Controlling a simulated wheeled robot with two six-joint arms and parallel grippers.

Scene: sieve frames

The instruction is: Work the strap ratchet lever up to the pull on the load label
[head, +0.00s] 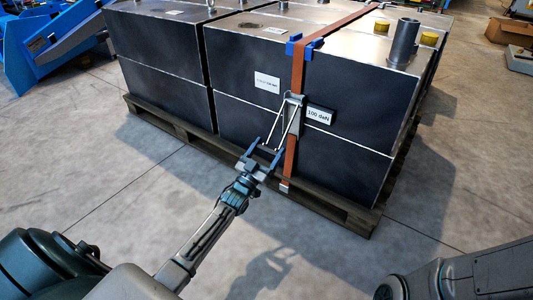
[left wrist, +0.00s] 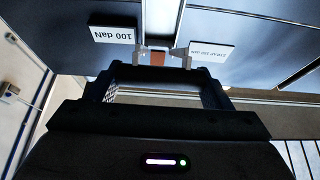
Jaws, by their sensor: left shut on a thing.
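The strap ratchet lever (head: 283,129) hangs on the orange strap (head: 298,68) at the front of the load. Its thin arms slope down and out from the strap. My left gripper (head: 268,149) is shut on the lever's lower end. In the left wrist view, my fingers (left wrist: 160,75) stand to either side of the lever's end, which they partly hide. A white load label reading 100 daN (head: 319,116) is right of the ratchet; it also shows in the left wrist view (left wrist: 112,35). My right gripper is out of view.
Dark steel-topped boxes (head: 250,65) stand on a wooden pallet (head: 165,127). A second white label (head: 267,82), too small to read surely, is left of the strap. A blue corner guard (head: 294,48) sits under the strap. The concrete floor before the pallet is clear.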

